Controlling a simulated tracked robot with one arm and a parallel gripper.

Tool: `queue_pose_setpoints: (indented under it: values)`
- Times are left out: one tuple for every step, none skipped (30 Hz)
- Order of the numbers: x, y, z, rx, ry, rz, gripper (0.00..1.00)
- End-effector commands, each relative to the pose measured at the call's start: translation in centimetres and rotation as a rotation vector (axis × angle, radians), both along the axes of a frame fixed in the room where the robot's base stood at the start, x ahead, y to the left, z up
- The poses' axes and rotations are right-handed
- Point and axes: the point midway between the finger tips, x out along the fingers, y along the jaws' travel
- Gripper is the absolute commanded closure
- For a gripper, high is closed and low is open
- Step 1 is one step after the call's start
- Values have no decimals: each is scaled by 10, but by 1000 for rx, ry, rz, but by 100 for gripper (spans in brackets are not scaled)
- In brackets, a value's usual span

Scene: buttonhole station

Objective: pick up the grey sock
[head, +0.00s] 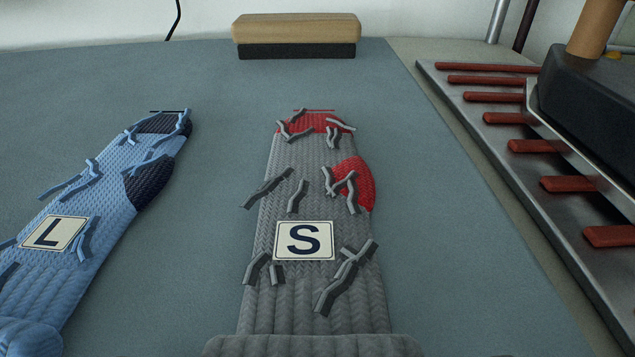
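The grey sock (295,292) lies flat on the blue-grey mat (480,290) in the middle of the head view. Its red toe (306,122) points away from me, and its red heel (363,178) is on the right side. Its cuff (312,346) is nearest and is cut by the bottom edge. A white label with the letter S (304,241) is on it. Several grey strips lie across it, some over its edges. My gripper is not in this view, so I cannot see its state.
A light blue sock (97,190) labelled L lies at left, with blue strips on it. A wood-backed brush (297,30) lies at the far edge. A metal rack with red bars (480,120) and a dark iron-like tool (590,95) stand at right. The mat between is clear.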

Motion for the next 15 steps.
queue_pose_setpoints:
  values:
    - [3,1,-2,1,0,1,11]
    - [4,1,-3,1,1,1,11]
    - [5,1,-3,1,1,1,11]
    - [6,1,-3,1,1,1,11]
    - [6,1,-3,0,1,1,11]
    - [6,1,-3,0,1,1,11]
    - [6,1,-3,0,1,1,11]
    - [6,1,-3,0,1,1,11]
    - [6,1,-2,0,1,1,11]
    - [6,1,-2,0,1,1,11]
    - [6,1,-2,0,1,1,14]
    - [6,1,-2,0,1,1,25]
    - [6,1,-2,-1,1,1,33]
    - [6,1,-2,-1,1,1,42]
    - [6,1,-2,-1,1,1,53]
